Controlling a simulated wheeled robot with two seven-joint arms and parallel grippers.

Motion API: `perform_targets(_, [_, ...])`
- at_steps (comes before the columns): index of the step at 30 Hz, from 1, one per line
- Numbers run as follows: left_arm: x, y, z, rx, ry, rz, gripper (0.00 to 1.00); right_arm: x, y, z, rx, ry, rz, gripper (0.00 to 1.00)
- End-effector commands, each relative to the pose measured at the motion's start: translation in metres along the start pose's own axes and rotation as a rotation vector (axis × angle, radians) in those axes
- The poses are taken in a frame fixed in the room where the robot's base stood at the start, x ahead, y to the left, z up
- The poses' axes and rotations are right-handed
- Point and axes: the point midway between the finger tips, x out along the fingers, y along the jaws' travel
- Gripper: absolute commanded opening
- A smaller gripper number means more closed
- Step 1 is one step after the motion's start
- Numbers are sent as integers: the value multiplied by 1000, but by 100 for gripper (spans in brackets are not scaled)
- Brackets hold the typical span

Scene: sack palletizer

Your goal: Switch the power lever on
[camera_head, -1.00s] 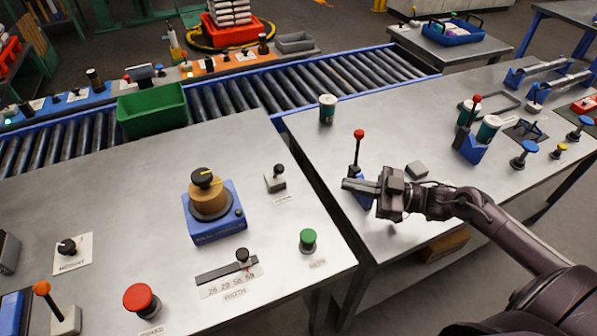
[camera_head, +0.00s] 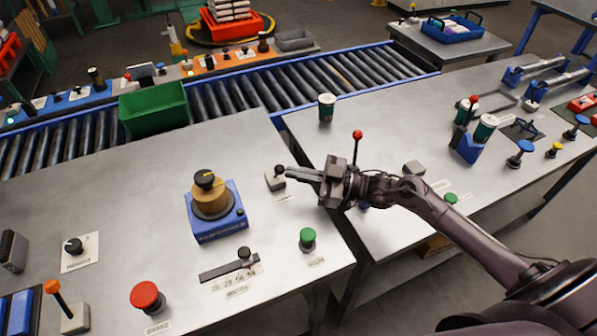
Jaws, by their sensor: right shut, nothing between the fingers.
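My right gripper (camera_head: 291,173) is shut and empty, reaching in from the right over the gap between the two tables. Its fingertips are right beside a small black-knobbed lever (camera_head: 279,169) on a grey block (camera_head: 275,183); I cannot tell whether they touch. The label by this lever is too small to read. A red-knobbed lever (camera_head: 357,140) stands behind the gripper, its blue base mostly hidden by my arm. An orange-knobbed lever (camera_head: 53,288) stands at the front left. I cannot tell from the labels which lever is the power one. My left gripper is out of view.
The left table holds a green button (camera_head: 307,236), a red button (camera_head: 145,295), a slider (camera_head: 243,257) and a blue-based dial (camera_head: 217,224). A green bin (camera_head: 154,112) stands at the roller conveyor (camera_head: 290,87). A cup (camera_head: 326,107) stands on the right table.

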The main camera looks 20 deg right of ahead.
Motion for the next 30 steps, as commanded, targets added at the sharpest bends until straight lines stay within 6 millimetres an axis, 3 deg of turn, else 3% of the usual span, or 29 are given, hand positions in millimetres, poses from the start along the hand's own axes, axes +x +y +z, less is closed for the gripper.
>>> perform_targets(20, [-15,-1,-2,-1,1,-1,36,4,5,-6,68,-47,-1,0])
perform_targets(30, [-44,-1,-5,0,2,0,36,12,17,-18,199,-140,0,0])
